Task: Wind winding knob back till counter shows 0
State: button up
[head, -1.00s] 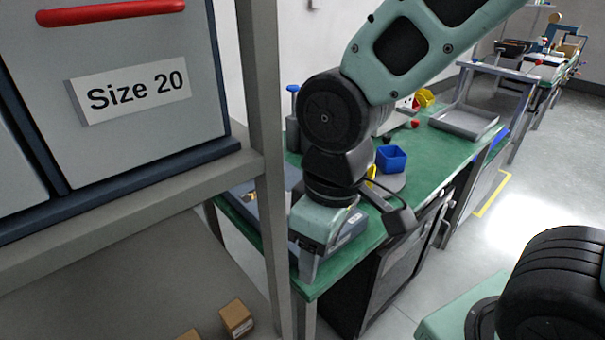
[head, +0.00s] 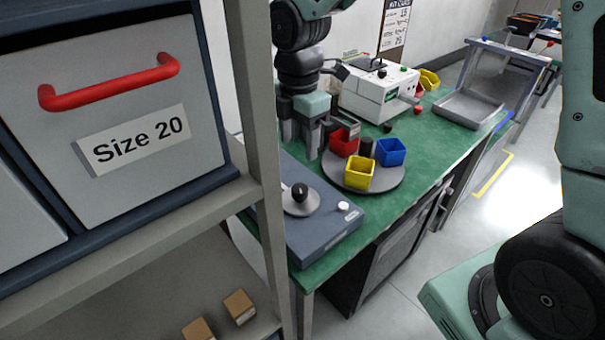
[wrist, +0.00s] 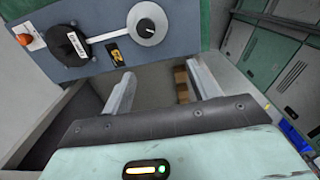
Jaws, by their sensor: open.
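My gripper (head: 300,146) is open and empty, above the bench beside a blue-grey device (head: 318,237). In the head view the device carries a grey disc with a black ball knob (head: 300,192) and a small white knob (head: 343,206). In the wrist view, a blue-grey panel (wrist: 100,20) lies beyond my open fingers (wrist: 160,92). It bears a round black part with a white label (wrist: 70,47), a pale disc with a black knob (wrist: 148,25), and a small dark window with yellow marks (wrist: 115,53), too small to read. I cannot tell which part is the winding knob.
A round grey tray holds red (head: 343,142), yellow (head: 359,173) and blue (head: 391,152) bins right of my gripper. A white machine (head: 380,93) stands behind. A rack post (head: 255,120) and a drawer marked Size 20 (head: 120,120) are close on the left.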

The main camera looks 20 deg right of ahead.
aim_at(300, 188)
jog(key=w+f+n+p, duration=0.1)
jog(key=f, duration=0.4)
jog(key=w+d+f+n+p, duration=0.1)
jog(key=f, duration=0.5)
jog(key=w+f+n+p, duration=0.1)
jog(key=f, duration=0.5)
jog(key=shift+w+d, duration=0.2)
jog(key=shift+d, duration=0.1)
jog(key=shift+r, duration=0.1)
jog(key=c, duration=1)
